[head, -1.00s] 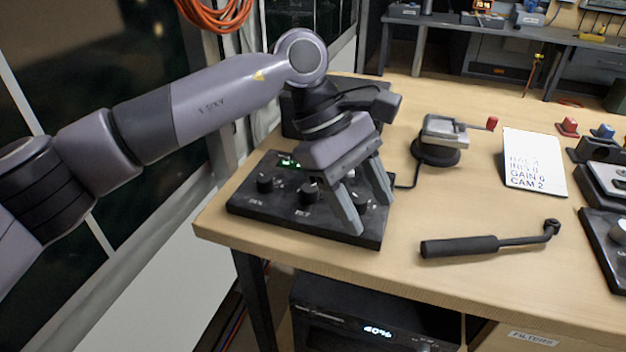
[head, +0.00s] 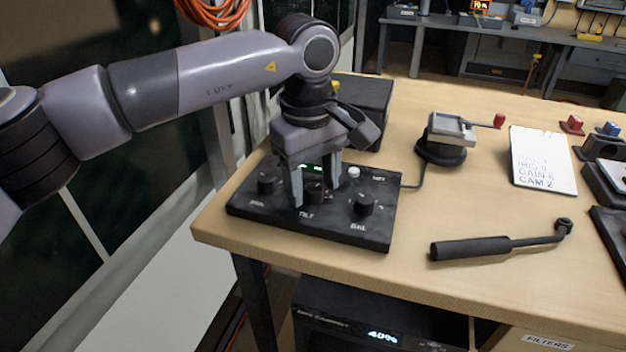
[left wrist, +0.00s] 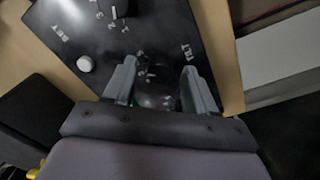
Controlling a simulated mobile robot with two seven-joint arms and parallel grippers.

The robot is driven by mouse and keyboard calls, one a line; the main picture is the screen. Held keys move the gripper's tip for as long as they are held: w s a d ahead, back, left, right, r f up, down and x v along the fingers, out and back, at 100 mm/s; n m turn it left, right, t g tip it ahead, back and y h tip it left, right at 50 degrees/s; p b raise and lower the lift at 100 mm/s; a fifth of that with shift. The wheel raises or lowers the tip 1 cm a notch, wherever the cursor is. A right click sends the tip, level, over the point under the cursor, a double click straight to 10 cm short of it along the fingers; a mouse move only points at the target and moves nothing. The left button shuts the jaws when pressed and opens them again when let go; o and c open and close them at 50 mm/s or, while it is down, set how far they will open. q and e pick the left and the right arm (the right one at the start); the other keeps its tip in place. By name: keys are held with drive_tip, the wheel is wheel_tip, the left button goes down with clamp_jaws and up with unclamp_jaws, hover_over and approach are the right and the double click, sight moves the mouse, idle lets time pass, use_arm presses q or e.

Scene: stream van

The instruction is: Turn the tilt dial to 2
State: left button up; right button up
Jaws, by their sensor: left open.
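The control box (head: 330,228) lies near the table's left front corner. Its tilt dial (head: 315,193) is the dark middle knob above the TILT label. My left gripper (head: 316,190) is open and points down over this dial, one finger on either side. In the left wrist view the gripper (left wrist: 160,100) is open around a dark area beside the TILT label (left wrist: 187,52). The dial's pointer cannot be read there, and I cannot tell whether the fingers touch it. My right gripper is not in view.
On the box, the pan dial (head: 267,184) is left, the BAL dial (head: 364,204) right, and a white button (head: 353,171) behind. A black handle (head: 470,248) lies to the right. A note card (head: 542,160) and a clamp-like device (head: 445,140) are farther back.

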use_arm(q)
drive_tip(key=shift+f, duration=0.1)
clamp_jaws()
drive_tip(key=shift+n, duration=0.3)
drive_tip(key=n, duration=0.5)
drive_tip(key=shift+d, duration=0.1)
drive_tip(key=n, duration=0.6)
drive_tip(key=shift+y, duration=0.3)
idle(0.5)
unclamp_jaws()
